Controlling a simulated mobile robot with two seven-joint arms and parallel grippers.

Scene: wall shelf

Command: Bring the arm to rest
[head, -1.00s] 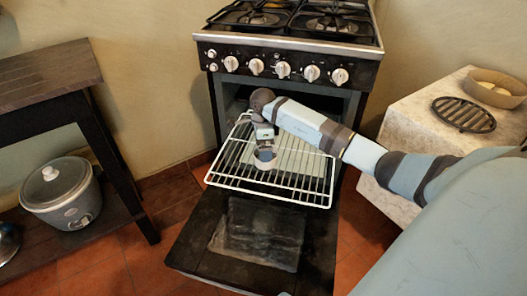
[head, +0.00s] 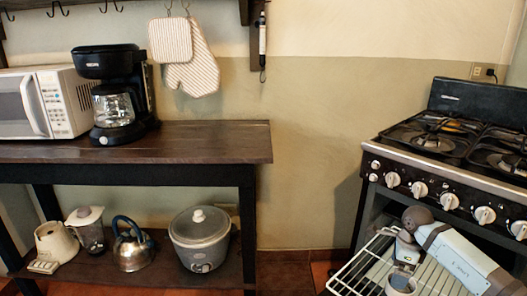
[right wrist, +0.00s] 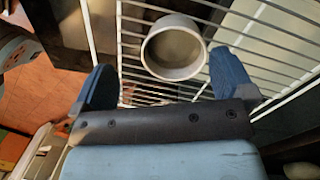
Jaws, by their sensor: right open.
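My right arm (head: 455,255) reaches in from the right over the oven's wire rack (head: 350,280). My right gripper (head: 404,267) points down at the rack, low in the head view. In the right wrist view its two blue fingers (right wrist: 162,64) are spread wide. A round light-grey cup (right wrist: 178,70) shows between and just beyond the fingertips, standing on the rack with its open top up. Neither finger visibly presses on it. The cup's rim also shows under the gripper in the head view (head: 401,282). My left gripper is not in view.
The rack is pulled out of the stove (head: 450,190), close around the gripper. A dark wooden table (head: 200,140) on the left carries a microwave (head: 50,100) and a coffee maker (head: 115,90). A rice cooker (head: 200,240) is on its lower shelf. Floor shows between table and stove.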

